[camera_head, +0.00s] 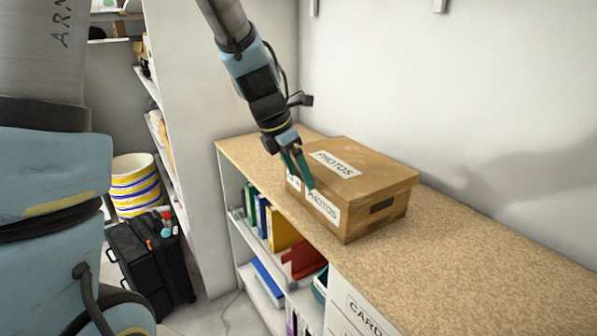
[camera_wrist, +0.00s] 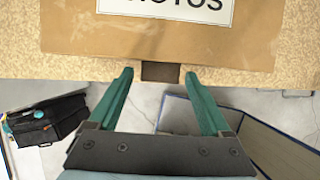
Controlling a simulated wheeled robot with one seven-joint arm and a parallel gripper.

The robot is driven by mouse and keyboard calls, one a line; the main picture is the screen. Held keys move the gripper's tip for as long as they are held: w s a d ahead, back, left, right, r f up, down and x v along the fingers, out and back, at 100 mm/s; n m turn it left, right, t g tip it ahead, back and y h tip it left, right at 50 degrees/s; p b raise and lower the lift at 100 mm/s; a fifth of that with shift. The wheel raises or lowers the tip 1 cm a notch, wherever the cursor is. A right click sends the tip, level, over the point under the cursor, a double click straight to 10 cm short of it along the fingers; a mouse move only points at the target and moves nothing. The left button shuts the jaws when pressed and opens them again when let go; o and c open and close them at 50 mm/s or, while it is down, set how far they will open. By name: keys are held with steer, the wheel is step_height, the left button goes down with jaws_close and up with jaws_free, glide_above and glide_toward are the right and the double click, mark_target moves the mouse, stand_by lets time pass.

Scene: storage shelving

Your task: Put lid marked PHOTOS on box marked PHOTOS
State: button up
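The brown cardboard box marked PHOTOS (camera_head: 358,217) stands on the cork-topped shelf unit. The lid marked PHOTOS (camera_head: 375,168) lies on top of the box and covers its opening, looking level. Its white label also shows at the top of the wrist view, on brown cardboard (camera_wrist: 75,35). My gripper (camera_head: 303,180) is at the left front side of the box, in front of part of its label. In the wrist view my gripper (camera_wrist: 158,74) has its two green fingers apart, with a small dark patch between the tips. I cannot tell whether a finger touches the box.
The cork top (camera_head: 480,255) is clear to the right of the box. A white wall stands behind. Binders (camera_head: 280,230) fill the shelf below. A black case (camera_head: 150,265) and a striped basket (camera_head: 134,187) are at the left.

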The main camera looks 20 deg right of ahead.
steer(key=shift+o, duration=0.6)
steer(key=v, duration=1)
steer(key=shift+r+b, duration=0.4)
steer(key=shift+b, duration=0.05)
steer(key=shift+a, duration=0.15)
